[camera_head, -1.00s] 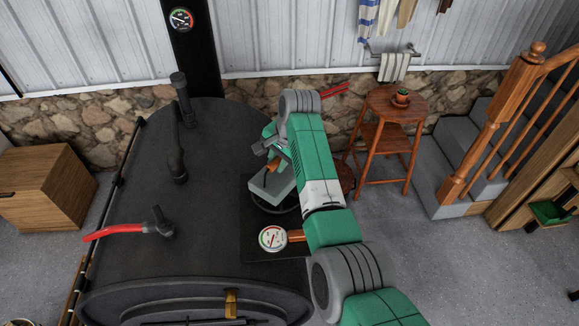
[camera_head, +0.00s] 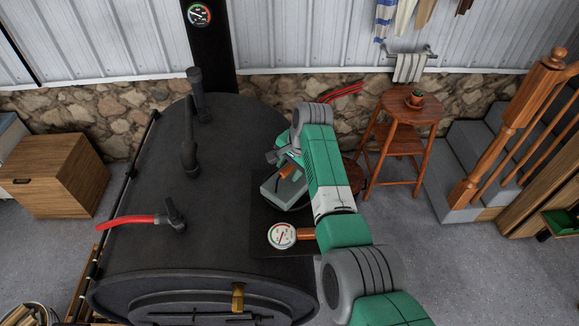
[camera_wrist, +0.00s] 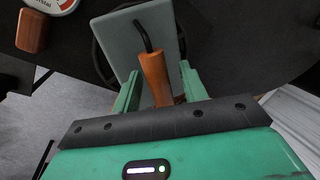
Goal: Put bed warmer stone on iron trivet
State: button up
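The bed warmer stone (camera_head: 284,191) is a flat grey block with a bent dark wire handle and an orange-brown grip. It lies over the round black iron trivet (camera_wrist: 97,58) on the dark side plate of the stove. The stone also shows in the wrist view (camera_wrist: 118,38) and covers most of the trivet; the contact beneath it is hidden. My gripper (camera_wrist: 160,80) is open, with its green fingers on either side of the grip and a gap showing. In the head view my gripper (camera_head: 288,158) is just above the stone, partly hidden by my arm.
A dial gauge with a wooden handle (camera_head: 282,235) lies near the trivet on the plate (camera_head: 262,215). The black barrel stove (camera_head: 140,225) fills the left, with a red-handled tool (camera_head: 130,221) on top. A wooden stool (camera_head: 400,105) with a small pot stands behind right.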

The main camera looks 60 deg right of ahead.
aim_at(300, 185)
jog(key=shift+r, duration=0.1)
jog(key=v, duration=1.2)
jog(key=w+a+r+n+t+h, duration=0.25)
jog(key=w+a+r, duration=0.25)
jog(key=w, duration=0.4)
jog(key=w+a+r+n+t+h, duration=0.1)
jog(key=w+a+r+n+t, duration=0.3)
jog(key=a+r, duration=0.55)
jog(key=w+a+r+n+t+h, duration=0.2)
jog(key=w+a+r+n+t, duration=0.3)
jog(key=a, duration=0.7)
jog(key=s+a+r+n+t+y, duration=0.2)
jog(key=s+a+r, duration=0.3)
jog(key=a, duration=0.3)
jog(key=s+a+r+n+t+y, duration=0.2)
jog(key=s+a+r+n+t, duration=0.2)
jog(key=a, duration=0.5)
jog(key=s+a+r+n+t+y, duration=0.2)
jog(key=s+a+r+n+t, duration=0.1)
jog(key=s+a+r, duration=0.5)
jog(key=shift+s+a+r+t, duration=0.25)
jog(key=shift+a+t, duration=0.3)
jog(key=shift+a, duration=0.15)
